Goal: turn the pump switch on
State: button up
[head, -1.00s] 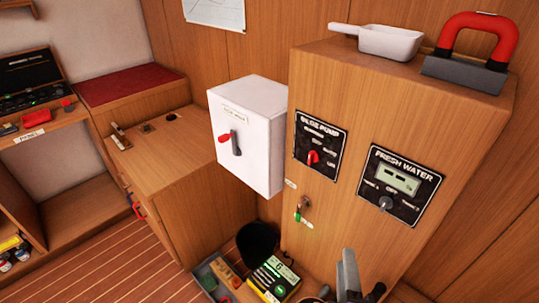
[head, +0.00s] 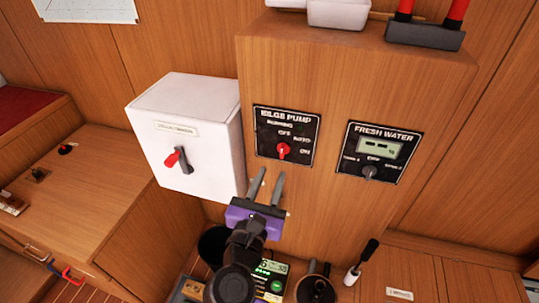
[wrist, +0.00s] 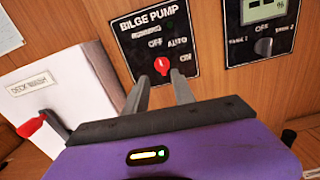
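The bilge pump panel (head: 265,140) is a black plate on the wooden cabinet, marked OFF, AUTO and ON. Its red switch knob (head: 283,150) sits at the lower middle; I cannot tell for sure which mark it points to. The knob also shows in the wrist view (wrist: 162,65), just beyond my fingertips. My gripper (head: 269,175) has a purple body and two grey fingers. The fingers are apart with nothing between them. They point up toward the panel, just below the knob, and appear not to touch it.
A white box (head: 190,120) with a red-handled lever (head: 172,158) stands left of the panel. The fresh water panel (head: 376,152) with a grey knob is to the right. A white pan (head: 338,12) and a red-handled object (head: 424,34) sit on top of the cabinet.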

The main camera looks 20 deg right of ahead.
aim_at(281, 153)
jog(key=shift+n, duration=0.3)
jog(key=p+x, duration=0.1)
jog(key=x, duration=0.7)
jog(key=shift+s+d, duration=0.1)
jog(key=shift+f, duration=0.1)
grip_shut()
